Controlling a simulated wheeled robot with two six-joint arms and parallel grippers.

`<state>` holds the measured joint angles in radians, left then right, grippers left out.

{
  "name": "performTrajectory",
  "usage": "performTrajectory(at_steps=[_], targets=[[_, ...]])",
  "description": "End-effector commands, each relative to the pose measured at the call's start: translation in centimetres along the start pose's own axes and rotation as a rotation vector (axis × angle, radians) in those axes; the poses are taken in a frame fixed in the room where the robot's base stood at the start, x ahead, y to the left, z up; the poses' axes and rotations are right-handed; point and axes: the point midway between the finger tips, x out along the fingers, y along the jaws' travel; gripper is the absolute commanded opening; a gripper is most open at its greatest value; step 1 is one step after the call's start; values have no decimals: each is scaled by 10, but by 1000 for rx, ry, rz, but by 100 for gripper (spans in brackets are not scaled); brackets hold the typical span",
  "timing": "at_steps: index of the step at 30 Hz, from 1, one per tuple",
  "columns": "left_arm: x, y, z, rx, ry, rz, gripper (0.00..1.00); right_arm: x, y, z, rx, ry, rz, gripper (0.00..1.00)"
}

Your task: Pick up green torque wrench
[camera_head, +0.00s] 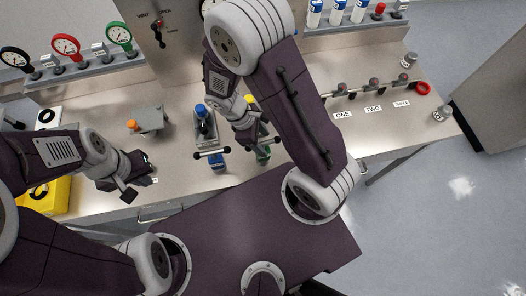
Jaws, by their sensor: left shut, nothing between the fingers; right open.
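A green-bodied tool (263,156), probably the green torque wrench, is near the front edge of the bench, partly hidden by my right gripper and arm. A light crossbar with dark ends shows at its top. My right gripper (254,135) is open, pointing down just above and beside this tool; I cannot tell whether it touches it. My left gripper (132,188) is shut and empty over the front left of the bench, well apart from the green tool.
A similar blue tool (216,164) stands just left of the green one. A grey metal fixture (150,120) is behind. Red (66,46) and green (119,36) gauges stand on the back rack. A valve row (373,84) and a red ring (422,88) are right.

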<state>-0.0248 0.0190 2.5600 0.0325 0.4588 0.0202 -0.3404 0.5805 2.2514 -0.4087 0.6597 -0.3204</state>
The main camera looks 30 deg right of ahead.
Motion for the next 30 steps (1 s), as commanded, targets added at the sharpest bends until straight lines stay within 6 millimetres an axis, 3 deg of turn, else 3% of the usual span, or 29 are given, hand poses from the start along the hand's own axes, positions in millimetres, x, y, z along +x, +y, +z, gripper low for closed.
performTrajectory(at_steps=[7, 16, 22, 30], targets=[[-4, 0, 0, 0, 0, 0, 0, 42, 3, -4, 1, -4, -4, 59], [-4, 0, 0, 0, 0, 0, 0, 49, 3, -5, 1, 0, -1, 59], [-4, 0, 0, 0, 0, 0, 0, 49, 3, -5, 1, 0, -1, 3], [-4, 0, 0, 0, 0, 0, 0, 49, 3, -5, 1, 0, -1, 0]])
